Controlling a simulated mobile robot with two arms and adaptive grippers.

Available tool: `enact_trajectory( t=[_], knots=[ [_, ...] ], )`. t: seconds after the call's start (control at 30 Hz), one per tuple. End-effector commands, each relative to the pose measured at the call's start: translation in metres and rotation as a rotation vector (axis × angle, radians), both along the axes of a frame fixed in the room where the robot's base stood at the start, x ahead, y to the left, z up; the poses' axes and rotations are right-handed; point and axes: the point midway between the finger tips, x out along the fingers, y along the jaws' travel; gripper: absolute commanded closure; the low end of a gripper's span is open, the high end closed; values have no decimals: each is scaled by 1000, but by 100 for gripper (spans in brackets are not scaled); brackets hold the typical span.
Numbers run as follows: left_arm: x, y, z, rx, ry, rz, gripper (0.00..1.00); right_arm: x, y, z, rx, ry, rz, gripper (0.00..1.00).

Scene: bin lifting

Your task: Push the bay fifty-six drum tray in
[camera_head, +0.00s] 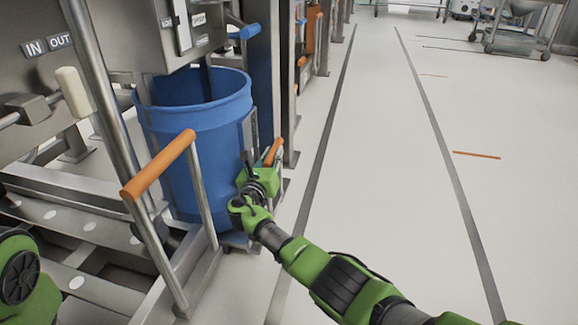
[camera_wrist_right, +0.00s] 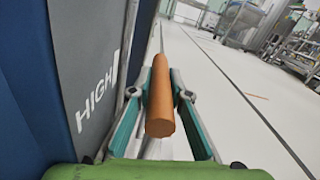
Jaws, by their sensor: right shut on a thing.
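A blue drum (camera_head: 203,122) stands upright on a low metal drum tray (camera_head: 207,272) in the bay at the left. The tray has a near orange handle (camera_head: 158,163) on metal posts and a far orange handle (camera_head: 273,152). My right gripper (camera_head: 264,162) is shut on the far orange handle, beside the drum. In the right wrist view, that orange handle (camera_wrist_right: 160,97) lies between the fingers of my right gripper (camera_wrist_right: 160,88). Part of my left arm shows at the lower left; its gripper is out of view. The bay number cannot be read.
A steel cabinet (camera_head: 95,30) with IN and OUT labels stands above and left of the drum. Another bay with orange handles (camera_head: 311,35) lies beyond. The pale floor (camera_head: 390,170) at the right is clear. A metal cart (camera_head: 518,38) stands far right.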

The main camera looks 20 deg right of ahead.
Motion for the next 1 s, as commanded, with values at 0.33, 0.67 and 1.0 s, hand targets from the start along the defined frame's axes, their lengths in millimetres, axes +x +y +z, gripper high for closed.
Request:
enact_trajectory(
  t=[0.33, 0.67, 1.0],
  knots=[
    [0, 0, -15, 0, 0, -1, 100, 10, 18, -1, 1, 2, 3, 100],
    [0, 0, -15, 0, 0, -1, 100, 10, 18, -1, 4, 3, 1, 100],
    [0, 0, -15, -3, 1, -3, 100, 10, 17, -1, 2, 2, -1, 75]
  ],
)
